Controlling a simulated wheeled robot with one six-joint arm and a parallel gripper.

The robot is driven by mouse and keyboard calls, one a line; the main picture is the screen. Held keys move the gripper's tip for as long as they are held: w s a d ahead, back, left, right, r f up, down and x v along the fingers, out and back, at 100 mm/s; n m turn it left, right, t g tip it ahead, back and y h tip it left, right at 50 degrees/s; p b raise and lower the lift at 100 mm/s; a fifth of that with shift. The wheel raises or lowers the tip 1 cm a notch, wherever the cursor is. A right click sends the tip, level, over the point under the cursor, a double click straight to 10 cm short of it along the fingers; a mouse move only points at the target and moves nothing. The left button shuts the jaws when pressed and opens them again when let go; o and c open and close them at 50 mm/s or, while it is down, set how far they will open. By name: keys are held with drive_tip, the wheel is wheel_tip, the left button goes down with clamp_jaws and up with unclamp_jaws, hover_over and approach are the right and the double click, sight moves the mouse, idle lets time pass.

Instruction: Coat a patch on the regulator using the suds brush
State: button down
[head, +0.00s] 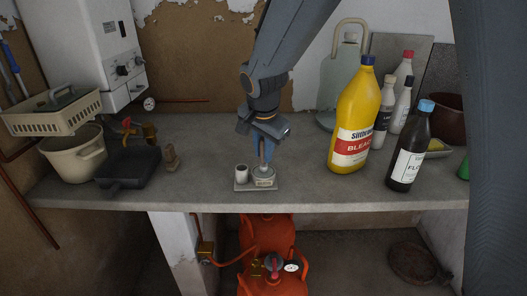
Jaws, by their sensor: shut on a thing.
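My gripper (264,147) points down over the counter, shut on the thin brownish handle of the suds brush (262,153). The brush's lower end is at the mouth of a small labelled pot (264,182); its bristles are hidden, and I cannot tell how deep they sit. The pot stands on a small grey tray (241,188) beside a small white cup (241,173). Below the counter, fittings with a dark red knob (273,261) and a white gauge (291,267) sit on an orange gas cylinder (262,234); they look like the regulator. My gripper is well above them.
A yellow bleach bottle (354,120) and a dark bottle (408,155) stand on the right. A dark pan (128,166), a beige pot (75,153) and a brass fitting (138,130) are on the left. The counter's front edge (330,206) lies above the cylinder.

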drive_tip(key=shift+r+p, duration=2.35)
drive_tip(key=shift+r, duration=1.15)
drive_tip(key=shift+f, duration=0.1)
